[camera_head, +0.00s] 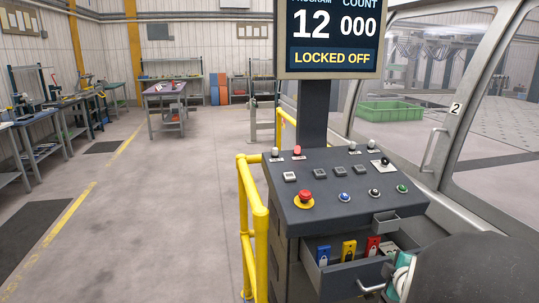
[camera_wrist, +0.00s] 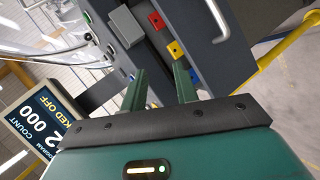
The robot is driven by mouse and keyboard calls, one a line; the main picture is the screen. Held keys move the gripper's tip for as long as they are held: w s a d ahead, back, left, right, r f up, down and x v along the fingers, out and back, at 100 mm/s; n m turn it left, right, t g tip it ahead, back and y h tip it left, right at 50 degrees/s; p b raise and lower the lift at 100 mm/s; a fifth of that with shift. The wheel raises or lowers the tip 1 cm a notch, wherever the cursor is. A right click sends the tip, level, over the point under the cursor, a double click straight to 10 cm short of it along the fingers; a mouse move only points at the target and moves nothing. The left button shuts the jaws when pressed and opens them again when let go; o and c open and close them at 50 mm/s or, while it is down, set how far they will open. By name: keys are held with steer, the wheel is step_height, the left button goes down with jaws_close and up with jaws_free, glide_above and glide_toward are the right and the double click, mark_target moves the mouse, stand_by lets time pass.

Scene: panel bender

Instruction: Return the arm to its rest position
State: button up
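My gripper (camera_wrist: 160,85) shows in the wrist view with its two green fingers apart and nothing visible between them. Beyond the fingers is the grey control console, tilted in that view. In the head view my dark arm covers the bottom right corner, and a teal part of it shows beside the console's open drawer (camera_head: 342,276). The fingertips cannot be made out there. The console (camera_head: 335,190) carries a red mushroom button (camera_head: 305,197) and several smaller buttons. Its screen (camera_head: 332,38) reads program 12, count 000, LOCKED OFF.
The drawer holds blue (camera_head: 323,255), yellow (camera_head: 348,250) and red (camera_head: 372,246) tagged items. A yellow guard rail (camera_head: 258,215) stands left of the console. The machine's windowed door (camera_head: 440,110) is at right, with a green crate (camera_head: 390,111) behind glass.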

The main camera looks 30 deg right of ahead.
steer(key=w+a+r+m+g+y, duration=0.1)
steer(key=w+a+r+m, duration=0.2)
steer(key=a, duration=0.8)
steer(key=a+r+m+g+y, duration=0.1)
steer(key=a+r+m+y, duration=0.3)
steer(key=a, duration=0.7)
steer(key=s+a+g+y, duration=0.1)
steer(key=s+a, duration=0.3)
steer(key=a, duration=0.5)
steer(key=s+a+r+m+g+y, duration=0.1)
steer(key=s+a+g, duration=0.1)
steer(key=s+a, duration=0.3)
steer(key=a, duration=0.4)
steer(key=shift+s+r, duration=0.25)
steer(key=shift+d+m, duration=0.2)
steer(key=shift+m, duration=0.1)
